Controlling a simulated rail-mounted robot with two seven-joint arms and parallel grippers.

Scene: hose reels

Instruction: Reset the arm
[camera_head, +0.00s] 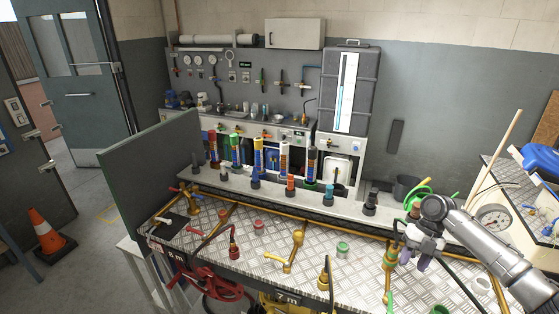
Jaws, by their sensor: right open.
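My right arm comes in from the right edge, and its right gripper (415,262) hangs over the right part of the metal-topped workbench (205,255). The jaws are open, and I see nothing held between them. A brass pipe fitting (390,257) stands just left of the gripper; I cannot tell whether they touch. A dark hose runs close by the gripper. My left gripper is not in view.
A row of coloured nozzles (258,153) stands on the bench's rear shelf. An orange cone (46,232) stands on the floor at left.

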